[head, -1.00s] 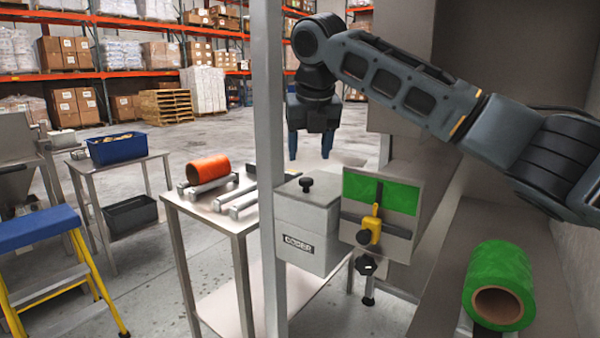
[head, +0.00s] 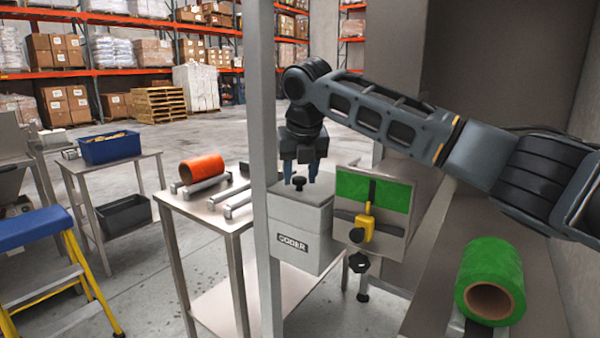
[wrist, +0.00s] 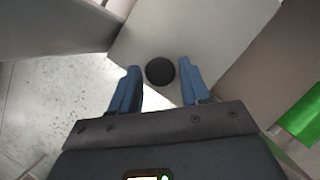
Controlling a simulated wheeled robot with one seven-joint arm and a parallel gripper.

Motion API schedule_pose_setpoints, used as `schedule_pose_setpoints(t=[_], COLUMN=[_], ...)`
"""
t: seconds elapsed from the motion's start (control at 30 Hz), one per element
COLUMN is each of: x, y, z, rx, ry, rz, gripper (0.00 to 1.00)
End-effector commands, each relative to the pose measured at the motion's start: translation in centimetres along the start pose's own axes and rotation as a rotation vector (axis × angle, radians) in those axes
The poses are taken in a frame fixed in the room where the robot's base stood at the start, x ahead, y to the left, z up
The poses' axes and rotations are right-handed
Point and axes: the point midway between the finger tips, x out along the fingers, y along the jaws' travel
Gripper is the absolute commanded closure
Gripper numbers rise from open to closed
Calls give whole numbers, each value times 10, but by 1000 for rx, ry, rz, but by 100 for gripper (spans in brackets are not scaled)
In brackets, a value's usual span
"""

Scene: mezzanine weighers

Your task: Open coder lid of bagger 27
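The coder is a grey box labelled "CODER" (head: 292,243) in the middle of the head view. Its lid (head: 310,196) lies closed on top and carries a black knob (head: 298,183). In the wrist view the round black knob (wrist: 160,71) shows between the fingertips, with the pale lid (wrist: 205,35) around it. My gripper (head: 300,172) points down over the lid from behind the knob. Its blue fingers (wrist: 160,82) are apart, one on each side of the knob, with gaps showing. I cannot tell how far down they reach.
A grey post (head: 263,130) stands just left of the coder. A green-faced plate with a yellow clamp (head: 372,205) is to its right. A green roll (head: 490,283) lies at lower right. A steel table (head: 187,207) with an orange roll (head: 205,169) is left.

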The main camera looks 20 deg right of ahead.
Motion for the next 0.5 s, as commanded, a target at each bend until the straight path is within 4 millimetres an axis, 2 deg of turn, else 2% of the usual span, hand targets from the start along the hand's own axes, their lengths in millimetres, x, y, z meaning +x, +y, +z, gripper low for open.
schedule_pose_setpoints(t=[0.07,0.47,0.5], x=[0,0,0], y=[0,0,0], z=[0,0,0], rx=[0,0,0], ry=[0,0,0], rz=[0,0,0], gripper=[62,100,100])
